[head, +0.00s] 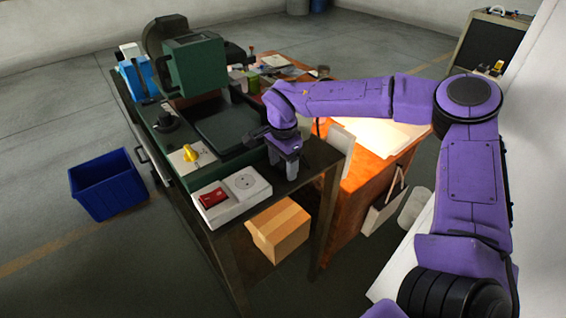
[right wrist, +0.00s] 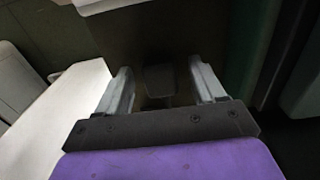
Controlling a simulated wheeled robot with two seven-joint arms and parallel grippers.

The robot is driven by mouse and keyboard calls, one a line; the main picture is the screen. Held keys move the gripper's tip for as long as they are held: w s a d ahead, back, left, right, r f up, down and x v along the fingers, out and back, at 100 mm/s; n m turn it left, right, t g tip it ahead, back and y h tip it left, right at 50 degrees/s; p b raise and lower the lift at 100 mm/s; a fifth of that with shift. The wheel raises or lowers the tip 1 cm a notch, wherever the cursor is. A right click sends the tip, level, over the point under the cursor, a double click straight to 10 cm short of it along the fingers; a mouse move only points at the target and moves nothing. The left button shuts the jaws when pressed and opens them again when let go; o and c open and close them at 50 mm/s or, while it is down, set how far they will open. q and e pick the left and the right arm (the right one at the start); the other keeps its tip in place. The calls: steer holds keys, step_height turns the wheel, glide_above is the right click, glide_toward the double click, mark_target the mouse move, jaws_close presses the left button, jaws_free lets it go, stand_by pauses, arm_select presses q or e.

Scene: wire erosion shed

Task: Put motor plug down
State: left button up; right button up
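My right gripper (head: 284,168) points down over the right end of the dark bench (head: 318,160), to the right of a white socket block (head: 250,188). The right wrist view shows its two fingers (right wrist: 162,88) well apart. A small dark block, which looks like the motor plug (right wrist: 159,80), shows between them with a gap on both sides. It appears to rest on the dark surface, though contact is hard to see. In the head view I cannot make out the plug. My left gripper is not in view.
A cardboard box (head: 279,230) is below the bench edge. A blue bin (head: 107,184) stands on the floor at left. An orange desk (head: 372,172) is right.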

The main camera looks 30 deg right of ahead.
mark_target(283, 164)
step_height(283, 164, up, 13)
steer(key=shift+b, duration=0.45)
stand_by(0.6)
